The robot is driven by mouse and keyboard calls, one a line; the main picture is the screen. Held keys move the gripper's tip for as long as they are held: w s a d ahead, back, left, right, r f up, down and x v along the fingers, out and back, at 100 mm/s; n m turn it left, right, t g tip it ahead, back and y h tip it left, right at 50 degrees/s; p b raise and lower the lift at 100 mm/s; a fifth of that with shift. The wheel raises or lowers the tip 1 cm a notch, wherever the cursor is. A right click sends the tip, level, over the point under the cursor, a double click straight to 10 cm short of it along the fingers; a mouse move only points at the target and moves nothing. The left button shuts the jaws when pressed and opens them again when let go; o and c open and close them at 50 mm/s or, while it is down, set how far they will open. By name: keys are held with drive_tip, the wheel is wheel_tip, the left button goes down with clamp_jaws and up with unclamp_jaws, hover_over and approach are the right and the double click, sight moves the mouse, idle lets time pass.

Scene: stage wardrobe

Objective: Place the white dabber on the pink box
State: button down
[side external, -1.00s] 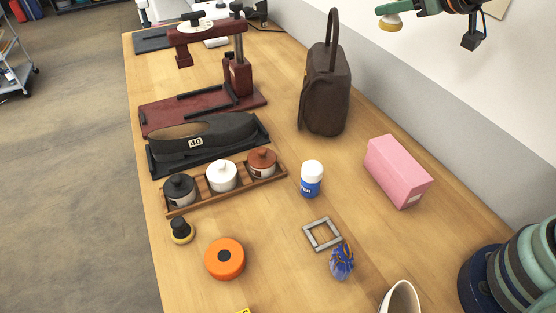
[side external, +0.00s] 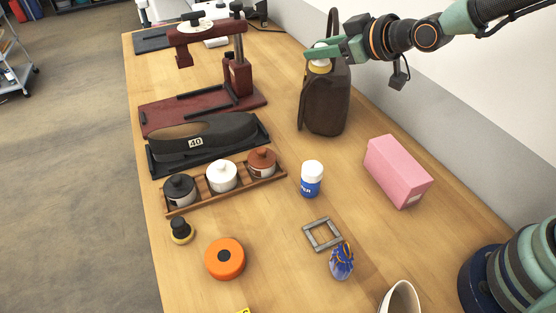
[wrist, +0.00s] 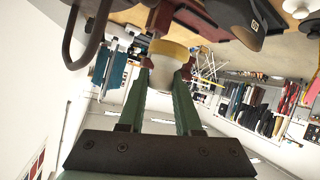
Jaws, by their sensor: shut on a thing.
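My gripper (side external: 318,54) is shut on the white dabber (side external: 320,66), which has a pale top and a yellowish pad at its lower end. It is held in the air, overlapping the dark brown bag in the side view. In the wrist view the dabber (wrist: 170,50) sits between the green fingertips (wrist: 162,72), its yellow and white parts showing. The pink box (side external: 398,170) lies on the right side of the table, below and to the right of my gripper in the side view. Nothing rests on its top.
The brown bag (side external: 326,100) stands behind the box. A white and blue bottle (side external: 312,180) stands left of it. A grey frame (side external: 322,234), a blue patterned object (side external: 342,261), an orange disc (side external: 224,259) and a black dabber (side external: 181,230) lie nearer. A tray of jars (side external: 224,192) is left.

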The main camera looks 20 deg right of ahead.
drive_tip(key=a+f, duration=0.3)
drive_tip(key=a, duration=0.1)
hover_over(298, 155)
drive_tip(key=shift+n+y, duration=0.3)
drive_tip(key=shift+y, duration=0.1)
wheel_tip(298, 155, down, 15)
drive_tip(key=shift+r, duration=0.15)
drive_tip(key=shift+f, duration=2.3)
drive_tip(key=c, duration=0.6)
unclamp_jaws()
drive_tip(key=shift+f, duration=0.1)
drive_tip(key=v, duration=0.7)
drive_tip(key=shift+w+d, duration=0.1)
drive_tip(key=shift+s+d+r, duration=0.1)
drive_tip(key=shift+s+r, duration=0.15)
drive_tip(key=shift+r, duration=0.1)
drive_tip(key=shift+c, duration=1)
